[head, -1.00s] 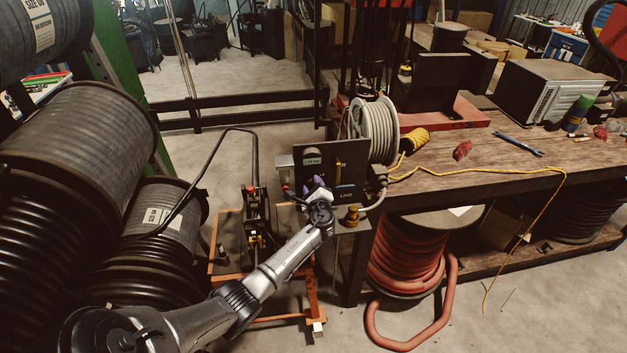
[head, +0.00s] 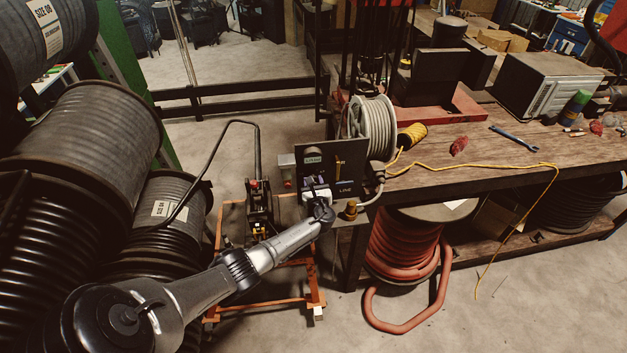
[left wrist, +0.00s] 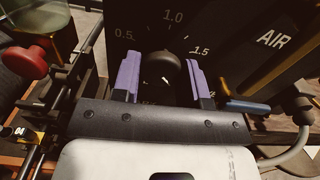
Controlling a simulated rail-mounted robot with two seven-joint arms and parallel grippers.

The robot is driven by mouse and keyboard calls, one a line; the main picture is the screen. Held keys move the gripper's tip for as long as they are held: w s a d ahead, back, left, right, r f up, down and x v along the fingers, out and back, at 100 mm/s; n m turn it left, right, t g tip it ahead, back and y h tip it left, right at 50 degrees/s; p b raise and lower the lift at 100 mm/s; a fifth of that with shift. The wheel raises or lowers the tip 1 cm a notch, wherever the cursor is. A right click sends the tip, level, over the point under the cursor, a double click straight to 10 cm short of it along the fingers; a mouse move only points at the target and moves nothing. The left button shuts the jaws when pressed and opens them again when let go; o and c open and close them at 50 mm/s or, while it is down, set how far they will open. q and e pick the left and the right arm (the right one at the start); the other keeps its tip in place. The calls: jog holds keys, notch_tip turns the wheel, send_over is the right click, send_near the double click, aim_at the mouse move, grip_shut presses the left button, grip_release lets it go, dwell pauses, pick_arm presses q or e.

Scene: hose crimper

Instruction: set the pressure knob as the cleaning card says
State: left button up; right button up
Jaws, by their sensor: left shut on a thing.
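The dark control panel (head: 350,153) stands at the left end of the workbench, with LINE lettering low on it. My left gripper (head: 318,190) is at the panel's lower left. In the left wrist view the two purple fingers (left wrist: 162,78) stand on either side of the round black pressure knob (left wrist: 163,68) and are shut on it. A short white mark shows on the knob; its exact reading is unclear. A printed scale (left wrist: 172,16) around it reads 0.5, 1.0 and 1.5. I cannot make out the cleaning card. My right gripper is not in view.
A red mushroom button (left wrist: 25,62) sits left of the knob. A blue handle (left wrist: 246,106) lies to its right, below AIR lettering. A white hose reel (head: 373,127) stands behind the panel. Cable drums (head: 85,140) crowd the left side. The bench top (head: 480,150) is partly clear.

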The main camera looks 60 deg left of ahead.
pick_arm(q)
jog(key=shift+m, duration=0.4)
jog(key=o, duration=0.9)
jog(key=p+v, duration=0.1)
jog(key=v, duration=1.3)
jog(key=shift+p, duration=0.3)
jog(key=shift+a, duration=0.1)
